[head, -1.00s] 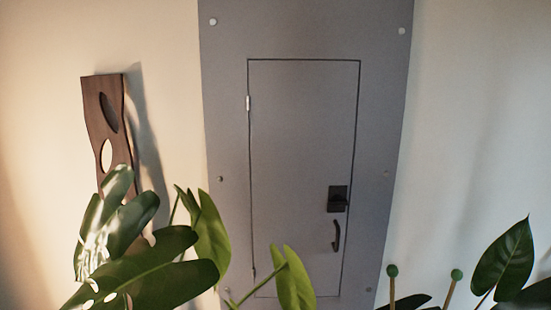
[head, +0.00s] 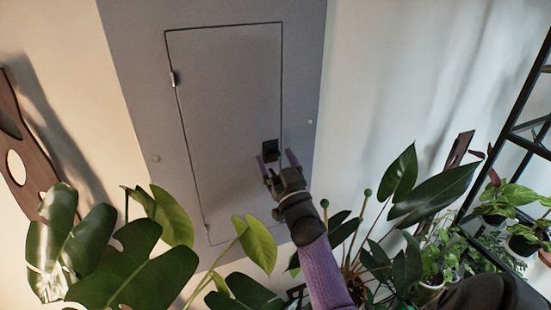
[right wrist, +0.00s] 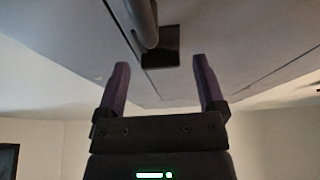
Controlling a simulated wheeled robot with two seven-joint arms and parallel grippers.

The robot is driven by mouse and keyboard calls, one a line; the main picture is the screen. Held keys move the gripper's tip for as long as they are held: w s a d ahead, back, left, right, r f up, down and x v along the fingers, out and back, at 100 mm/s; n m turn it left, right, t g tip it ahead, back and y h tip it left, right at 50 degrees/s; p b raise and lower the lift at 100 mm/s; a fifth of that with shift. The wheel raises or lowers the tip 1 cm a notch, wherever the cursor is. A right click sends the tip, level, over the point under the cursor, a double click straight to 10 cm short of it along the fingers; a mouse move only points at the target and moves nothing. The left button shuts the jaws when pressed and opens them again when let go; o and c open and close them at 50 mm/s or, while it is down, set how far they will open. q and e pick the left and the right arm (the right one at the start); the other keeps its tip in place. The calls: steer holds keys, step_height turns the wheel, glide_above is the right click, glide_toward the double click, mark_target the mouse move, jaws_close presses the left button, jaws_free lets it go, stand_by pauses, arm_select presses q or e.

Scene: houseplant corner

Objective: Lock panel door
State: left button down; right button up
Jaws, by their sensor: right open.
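The grey panel door (head: 220,100) sits in a grey wall panel and looks flush with its frame. A black latch block (head: 270,146) is near its right edge; the block also shows in the right wrist view (right wrist: 161,53). A curved dark handle (right wrist: 146,20) shows beside the block there; in the head view my gripper covers it. My right gripper (head: 276,158) is open at the latch, its purple fingers to either side of the block as seen. My left gripper is not in view.
Large-leaved plants (head: 130,265) fill the lower left, and one leaf overlaps the door's lower part. More dark-leaved plants (head: 400,180) stand close to my right forearm. A black shelf frame (head: 520,120) with pots is at the right. A wooden wall piece (head: 25,140) hangs left.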

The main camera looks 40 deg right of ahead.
jaws_close()
stand_by(0.4)
steer(key=n+y, duration=0.2)
steer(key=n, duration=0.1)
steer(key=n+y, duration=0.2)
steer(key=n, duration=0.1)
steer(key=shift+d+n+t, duration=0.1)
steer(key=shift+n+t, duration=0.2)
steer(key=shift+n, duration=0.1)
steer(key=n+y, duration=0.1)
steer(key=n, duration=0.2)
steer(key=n+g+y, duration=0.1)
steer(key=n, duration=0.2)
steer(key=shift+d+r+y+p, duration=0.1)
steer(key=shift+y+p, duration=0.2)
steer(key=shift+p, duration=0.1)
steer(key=n+g+y+p, duration=0.1)
steer(key=n, duration=0.4)
steer(key=shift+r+p, duration=0.15)
steer(key=shift+p, duration=0.2)
steer(key=shift+n+g+y+p, duration=0.5)
steer(key=shift+n+g+p, duration=0.55)
steer(key=shift+n, duration=1.15)
